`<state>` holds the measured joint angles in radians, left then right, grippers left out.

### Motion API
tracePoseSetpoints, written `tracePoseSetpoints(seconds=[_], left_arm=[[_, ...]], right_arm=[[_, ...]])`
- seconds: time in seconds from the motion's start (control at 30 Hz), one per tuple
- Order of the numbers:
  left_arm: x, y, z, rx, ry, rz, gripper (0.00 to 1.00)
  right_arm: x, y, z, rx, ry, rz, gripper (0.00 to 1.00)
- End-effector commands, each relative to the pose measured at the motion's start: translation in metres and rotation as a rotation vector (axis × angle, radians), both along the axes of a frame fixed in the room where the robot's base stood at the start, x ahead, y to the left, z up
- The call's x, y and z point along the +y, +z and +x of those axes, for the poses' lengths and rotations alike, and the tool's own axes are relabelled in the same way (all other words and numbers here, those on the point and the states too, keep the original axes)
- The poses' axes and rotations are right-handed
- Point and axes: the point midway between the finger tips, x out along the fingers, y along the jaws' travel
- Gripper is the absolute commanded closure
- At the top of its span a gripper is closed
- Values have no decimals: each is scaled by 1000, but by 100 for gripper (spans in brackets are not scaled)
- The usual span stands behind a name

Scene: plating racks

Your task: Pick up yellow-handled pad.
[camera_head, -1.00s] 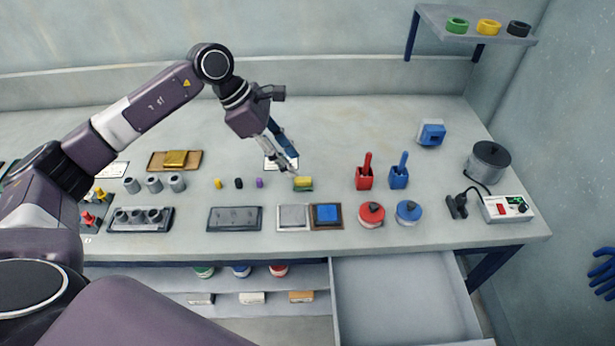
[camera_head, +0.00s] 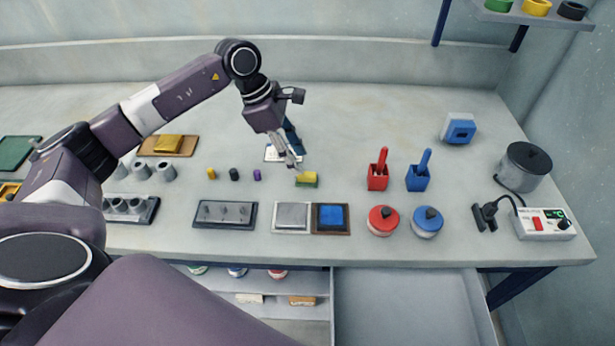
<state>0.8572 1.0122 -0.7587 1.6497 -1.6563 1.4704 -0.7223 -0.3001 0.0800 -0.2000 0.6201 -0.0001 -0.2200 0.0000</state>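The yellow-handled pad (camera_head: 306,180) is a small block with a yellow top and a green lower part. It lies on the workbench, behind the grey and blue square plates. My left gripper (camera_head: 298,161) hangs just behind and slightly left of the pad, pointing down toward it. Its fingertips look a little apart, with nothing between them, and do not appear to touch the pad. My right gripper is not in view.
Red (camera_head: 377,178) and blue (camera_head: 418,178) holders with upright handles stand right of the pad. A grey plate (camera_head: 291,217) and a blue plate (camera_head: 331,218) lie in front. An open drawer (camera_head: 405,305) is below.

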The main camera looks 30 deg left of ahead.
Motion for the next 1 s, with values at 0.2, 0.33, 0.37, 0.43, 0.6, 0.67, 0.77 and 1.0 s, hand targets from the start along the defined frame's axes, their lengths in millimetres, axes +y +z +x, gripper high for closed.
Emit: tracePoseSetpoints(seconds=[0.2, 0.33, 0.37, 0.43, 0.6, 0.67, 0.77, 1.0], left_arm=[[-11, -25, 3, 6, 0, -1, 64], [-17, -42, 5, 4, -1, -2, 64], [-17, -45, 6, 3, 0, -1, 64], [-18, -48, 7, 1, 1, 0, 64], [-18, -49, 7, 0, 0, 1, 64], [-18, -49, 7, 0, 1, 0, 67], [-18, -49, 7, 0, 1, 0, 78], [-18, -49, 7, 0, 1, 0, 100]], right_arm=[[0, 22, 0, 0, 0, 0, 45], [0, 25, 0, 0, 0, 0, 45], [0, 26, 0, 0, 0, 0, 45], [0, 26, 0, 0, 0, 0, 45], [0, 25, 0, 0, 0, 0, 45], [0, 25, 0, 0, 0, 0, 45], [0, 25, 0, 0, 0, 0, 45], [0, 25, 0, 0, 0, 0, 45]])
